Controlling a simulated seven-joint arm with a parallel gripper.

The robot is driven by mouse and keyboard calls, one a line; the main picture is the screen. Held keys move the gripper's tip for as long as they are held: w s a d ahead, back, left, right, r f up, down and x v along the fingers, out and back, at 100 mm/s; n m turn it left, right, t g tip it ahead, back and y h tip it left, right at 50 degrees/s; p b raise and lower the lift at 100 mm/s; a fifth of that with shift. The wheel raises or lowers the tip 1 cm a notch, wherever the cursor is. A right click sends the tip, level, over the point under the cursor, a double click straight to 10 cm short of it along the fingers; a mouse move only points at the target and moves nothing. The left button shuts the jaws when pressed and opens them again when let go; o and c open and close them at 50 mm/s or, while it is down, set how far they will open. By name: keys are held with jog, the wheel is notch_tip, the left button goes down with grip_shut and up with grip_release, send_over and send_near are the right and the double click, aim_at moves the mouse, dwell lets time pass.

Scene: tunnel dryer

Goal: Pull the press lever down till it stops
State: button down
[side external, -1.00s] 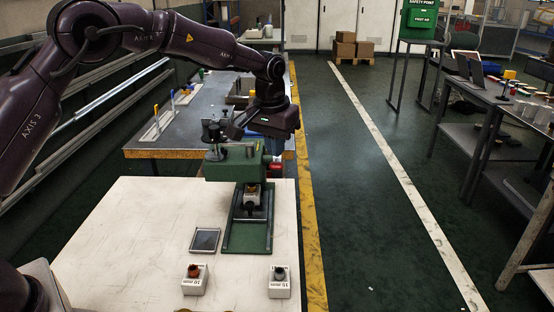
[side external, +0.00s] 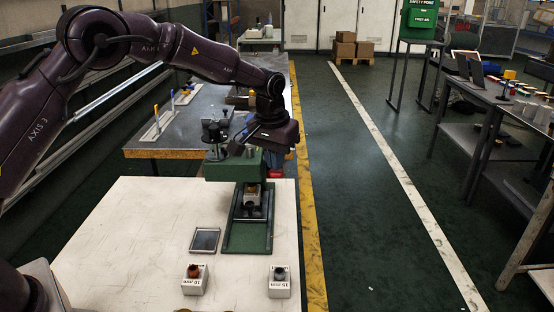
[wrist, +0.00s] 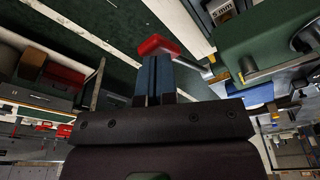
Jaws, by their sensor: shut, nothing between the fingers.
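The green press (side external: 236,168) stands on the white table, with a small pale block (side external: 252,195) under its head on the green base. It also shows upper right in the wrist view (wrist: 262,38). The lever's red grip (wrist: 158,46) appears there at the tips of my shut blue fingers, with a metal rod (wrist: 190,63) running toward the press. The fingers overlap the grip's near edge; I cannot tell whether they touch. In the side view a red patch (side external: 275,173) shows right of the press head, below my gripper (side external: 262,148). My fingertips there are mostly hidden.
A grey bench (side external: 190,125) stands behind. The white table (side external: 120,230) is clear at left.

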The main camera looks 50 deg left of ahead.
aim_at(275, 173)
jog(key=shift+f, duration=0.85)
jog(key=shift+f, duration=1.15)
dwell(0.3)
jog(key=shift+f, duration=0.95)
jog(key=shift+a, duration=0.1)
jog(key=shift+r, duration=4.45)
